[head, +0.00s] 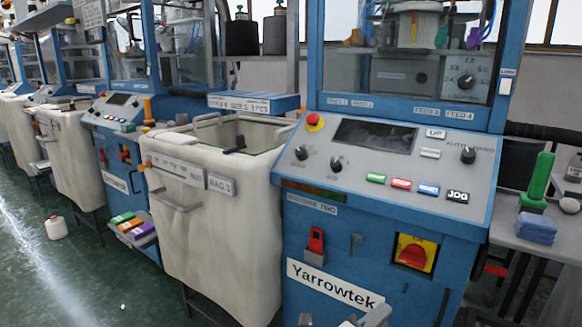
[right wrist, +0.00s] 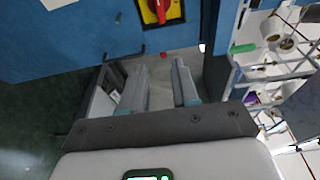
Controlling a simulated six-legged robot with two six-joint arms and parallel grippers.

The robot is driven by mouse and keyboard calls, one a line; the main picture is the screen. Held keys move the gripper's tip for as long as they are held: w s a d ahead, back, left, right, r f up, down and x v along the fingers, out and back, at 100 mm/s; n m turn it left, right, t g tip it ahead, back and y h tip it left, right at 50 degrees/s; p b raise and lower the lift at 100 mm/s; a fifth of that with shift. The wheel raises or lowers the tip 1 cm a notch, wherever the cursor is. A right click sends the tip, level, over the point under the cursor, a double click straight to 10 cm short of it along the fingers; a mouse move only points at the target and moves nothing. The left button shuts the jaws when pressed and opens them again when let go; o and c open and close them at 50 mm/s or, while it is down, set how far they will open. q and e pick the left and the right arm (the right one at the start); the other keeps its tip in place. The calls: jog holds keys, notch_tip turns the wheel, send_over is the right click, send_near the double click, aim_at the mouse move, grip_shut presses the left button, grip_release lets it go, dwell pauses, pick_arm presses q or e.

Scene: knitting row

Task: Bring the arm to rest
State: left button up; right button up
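My right gripper (head: 368,317) just enters the bottom edge of the head view, in front of the lower panel of the blue Yarrowtek machine (head: 335,240). In the right wrist view its two grey fingers (right wrist: 160,68) stand apart with nothing between them. The gripper is open and empty, close to the machine's front but with no contact that I can see. Most of the right arm is out of the head view. My left gripper does not show in either view.
The machine carries a red-yellow rotary switch (head: 413,252), also seen in the right wrist view (right wrist: 158,8), and a sloped button panel (head: 390,165). A white bin (head: 225,240) stands left of it.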

jog(key=d+f+n+g, duration=0.2)
jog(key=d+f, duration=0.9)
notch_tip(320, 180, down, 10)
jog(key=s+n+y, duration=0.2)
jog(key=n+y, duration=0.3)
jog(key=s+a+f+n+g+y, duration=0.2)
jog(key=s+a+f+n+y, duration=0.15)
jog(key=s+f+n, duration=0.2)
jog(key=s+a+f+n+g+y, duration=0.25)
jog(key=s+f+n+y, duration=0.2)
jog(key=f, duration=0.25)
jog(key=s+a+f+n+g+y, duration=0.2)
jog(key=s+a+n+g+y, duration=0.25)
jog(key=s+a+n, duration=0.65)
notch_tip(320, 180, up, 27)
jog(key=s+d+m+p, duration=0.1)
jog(key=m+p, duration=0.1)
jog(key=p, duration=2.4)
jog(key=shift+s+d+f+g, duration=0.15)
jog(key=shift+s+d+g, duration=0.15)
jog(key=shift+d, duration=0.1)
